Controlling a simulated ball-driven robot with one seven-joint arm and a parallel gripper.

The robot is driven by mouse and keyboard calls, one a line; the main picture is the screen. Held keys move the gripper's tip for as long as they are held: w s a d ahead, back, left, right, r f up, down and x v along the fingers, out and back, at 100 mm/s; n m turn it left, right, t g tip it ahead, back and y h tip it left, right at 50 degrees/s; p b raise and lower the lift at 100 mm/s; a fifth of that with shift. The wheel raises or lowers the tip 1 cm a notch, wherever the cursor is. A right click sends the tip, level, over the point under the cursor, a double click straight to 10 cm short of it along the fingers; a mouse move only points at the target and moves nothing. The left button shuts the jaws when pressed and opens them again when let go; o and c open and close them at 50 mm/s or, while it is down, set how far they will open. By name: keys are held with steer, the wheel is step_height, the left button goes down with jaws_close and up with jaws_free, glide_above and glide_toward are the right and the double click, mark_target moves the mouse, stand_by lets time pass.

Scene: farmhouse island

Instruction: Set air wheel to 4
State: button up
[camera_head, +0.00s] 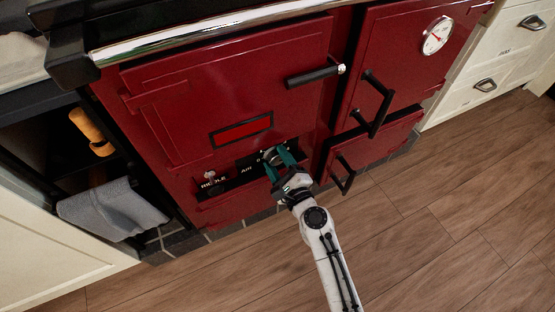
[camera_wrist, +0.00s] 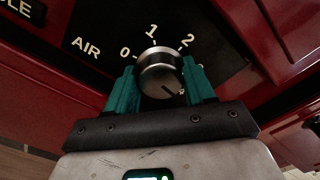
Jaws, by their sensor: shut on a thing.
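The air wheel (camera_wrist: 161,72) is a round silver knob on a black panel of the red stove (camera_head: 230,60). In the wrist view the word AIR and the numbers 0, 1 and 2 show around its left and top; the rest of the scale is hidden behind my gripper. A dark mark on its face points to the lower right. My gripper (camera_wrist: 162,88) has teal fingers, one on each side of the knob, shut on it. In the head view the wheel (camera_head: 271,155) is partly covered by my gripper (camera_head: 284,160).
A small riddle knob (camera_head: 209,174) is left of the air wheel. Black door handles (camera_head: 315,76) stick out above and to the right. A grey towel (camera_head: 112,208) hangs at the left. The wooden floor (camera_head: 450,200) is clear.

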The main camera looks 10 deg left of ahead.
steer(key=shift+f+m, duration=0.1)
steer(key=shift+m, duration=0.4)
steer(key=o, duration=1)
steer(key=p+v, duration=0.1)
steer(key=v, duration=0.9)
steer(key=shift+s+d, duration=0.3)
